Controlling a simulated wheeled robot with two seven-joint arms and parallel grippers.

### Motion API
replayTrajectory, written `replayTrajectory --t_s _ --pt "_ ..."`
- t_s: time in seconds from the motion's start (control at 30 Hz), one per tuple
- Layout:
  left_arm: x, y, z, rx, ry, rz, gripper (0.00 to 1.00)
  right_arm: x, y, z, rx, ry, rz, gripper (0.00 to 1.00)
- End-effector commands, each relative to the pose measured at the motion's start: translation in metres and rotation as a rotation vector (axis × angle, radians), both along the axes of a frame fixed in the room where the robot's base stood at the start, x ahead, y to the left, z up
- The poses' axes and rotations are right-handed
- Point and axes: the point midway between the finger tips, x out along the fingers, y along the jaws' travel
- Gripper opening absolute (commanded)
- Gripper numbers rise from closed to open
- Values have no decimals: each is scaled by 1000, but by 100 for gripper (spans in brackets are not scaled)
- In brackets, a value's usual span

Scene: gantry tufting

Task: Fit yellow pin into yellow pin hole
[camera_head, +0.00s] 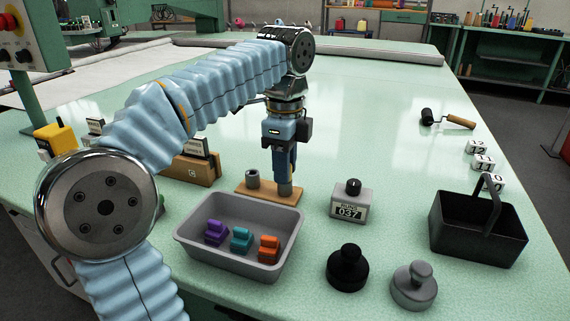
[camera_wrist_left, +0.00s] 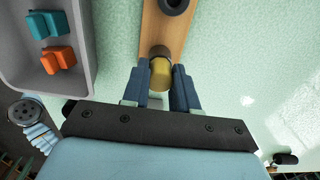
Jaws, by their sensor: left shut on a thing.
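A yellow pin (camera_wrist_left: 160,74) sits between the fingers of my left gripper (camera_wrist_left: 160,82) in the left wrist view. In the head view the left gripper (camera_head: 285,178) points straight down over the right end of a wooden board (camera_head: 262,188), and its fingers hide the pin. The board also shows in the left wrist view (camera_wrist_left: 157,28). A dark grey round socket (camera_wrist_left: 160,52) on the board lies right at the pin's end. I cannot tell how far the pin is inside it. A second grey socket (camera_head: 253,177) stands empty-looking at the board's left. My right gripper is not in view.
A grey tray (camera_head: 188,240) with purple, teal and orange pieces stands in front of the board. To the right are a counter box (camera_head: 352,204), a black knobbed weight (camera_head: 347,268), a grey one (camera_head: 414,287) and a black basket (camera_head: 478,238). A wooden card holder (camera_head: 193,170) stands left.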

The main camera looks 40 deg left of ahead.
Motion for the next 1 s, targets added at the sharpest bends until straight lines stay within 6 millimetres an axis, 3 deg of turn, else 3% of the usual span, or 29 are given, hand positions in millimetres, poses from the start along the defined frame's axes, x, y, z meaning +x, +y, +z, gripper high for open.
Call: replayTrajectory --t_s 0.07,1.0 --pt "0 0 0 0 0 0 0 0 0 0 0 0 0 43" --pt "0 0 26 0 0 0 0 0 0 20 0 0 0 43"
